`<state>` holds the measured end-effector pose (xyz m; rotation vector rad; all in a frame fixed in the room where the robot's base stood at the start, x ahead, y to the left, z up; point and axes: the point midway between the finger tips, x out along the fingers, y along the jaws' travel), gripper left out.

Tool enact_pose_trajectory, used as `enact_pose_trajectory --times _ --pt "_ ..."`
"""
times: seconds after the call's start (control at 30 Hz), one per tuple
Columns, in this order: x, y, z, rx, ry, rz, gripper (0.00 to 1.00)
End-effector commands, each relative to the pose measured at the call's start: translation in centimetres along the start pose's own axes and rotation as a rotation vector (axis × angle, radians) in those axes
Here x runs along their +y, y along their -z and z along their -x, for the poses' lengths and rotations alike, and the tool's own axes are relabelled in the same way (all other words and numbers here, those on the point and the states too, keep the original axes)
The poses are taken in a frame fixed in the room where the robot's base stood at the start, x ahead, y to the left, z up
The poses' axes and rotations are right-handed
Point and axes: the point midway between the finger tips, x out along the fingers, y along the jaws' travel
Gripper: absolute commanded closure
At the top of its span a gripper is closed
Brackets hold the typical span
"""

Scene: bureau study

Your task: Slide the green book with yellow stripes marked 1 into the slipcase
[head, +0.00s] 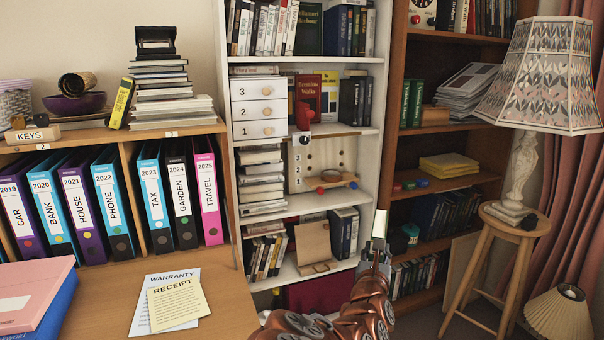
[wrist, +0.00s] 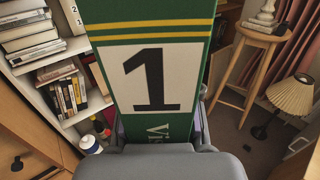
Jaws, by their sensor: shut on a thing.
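The green book with yellow stripes (wrist: 149,76) fills the middle of the wrist view. Its spine carries a white label with a black 1, with pale lettering below it. My gripper (wrist: 160,135) is shut on its lower end, one finger on each side. In the head view, the book (head: 380,223) shows as a narrow pale and green piece standing up from my gripper (head: 376,258), in front of the shelves. Two green books (head: 411,103) stand upright on a shelf of the brown bookcase. I cannot make out for sure whether a slipcase encloses them.
A brown block (head: 435,115) and a stack of papers (head: 468,88) sit right of those green books. A lamp (head: 548,75) on a wooden stool (head: 508,225) stands at the right. The white bookcase (head: 378,60) is full at left; a desk (head: 105,285) holds papers.

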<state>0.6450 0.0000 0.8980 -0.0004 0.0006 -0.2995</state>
Motion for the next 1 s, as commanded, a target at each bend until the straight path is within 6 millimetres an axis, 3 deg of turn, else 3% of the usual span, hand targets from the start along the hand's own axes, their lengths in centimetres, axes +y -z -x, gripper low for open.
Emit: enact_pose_trajectory --times 0.03,0.1,0.7,1.0 --pt "0.0 -1.7 0.0 -0.003 -0.001 -0.001 1.0" --pt "0.0 -3.0 0.0 -0.002 0.0 -0.001 1.0" --pt "0.0 -13.1 0.0 -0.002 0.0 -0.001 1.0" --pt "0.0 -16.1 0.0 -0.002 0.0 -0.001 1.0"
